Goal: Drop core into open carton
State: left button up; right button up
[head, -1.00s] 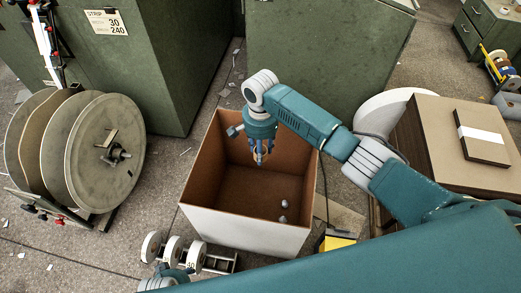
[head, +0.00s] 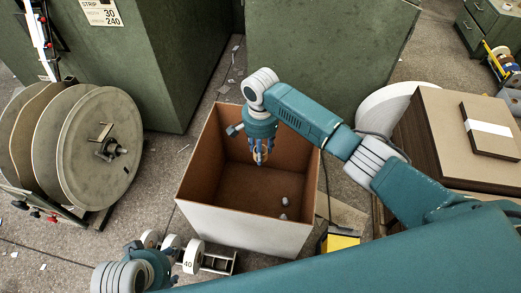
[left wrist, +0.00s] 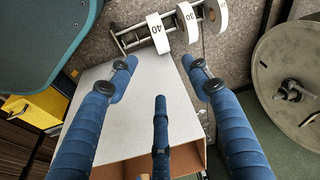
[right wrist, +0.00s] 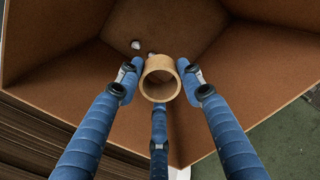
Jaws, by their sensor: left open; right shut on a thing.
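The open carton (head: 245,228) stands on the floor in the middle of the head view, brown inside and white outside. My right gripper (head: 259,158) points down inside its opening, near the far wall. In the right wrist view its three blue fingers (right wrist: 160,75) are shut on the core (right wrist: 158,65), a short tan cardboard tube, held above the carton floor. My left gripper (head: 150,265) is at the bottom left of the head view, its fingers mostly hidden. In the left wrist view its fingers (left wrist: 162,85) are spread and empty above the carton's white outer wall.
Two small pale pieces (head: 284,201) lie in the carton. Numbered white rolls (head: 192,257) on a rack stand at its near left. Large reels (head: 100,150) are at left, green cabinets (head: 320,60) behind, stacked board (head: 440,130) at right.

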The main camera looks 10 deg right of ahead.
pick_arm(q)
jog(key=shift+b+v, duration=0.45)
jog(key=shift+v, duration=1.65)
pick_arm(e)
jog(key=shift+f, duration=0.45)
pick_arm(q)
jog(key=shift+w+a, duration=0.1)
pick_arm(e)
jog(key=o, duration=0.9)
jog(key=shift+c, duration=0.2)
notch_tip(320, 180, up, 12)
jog(key=shift+s+f, duration=0.1)
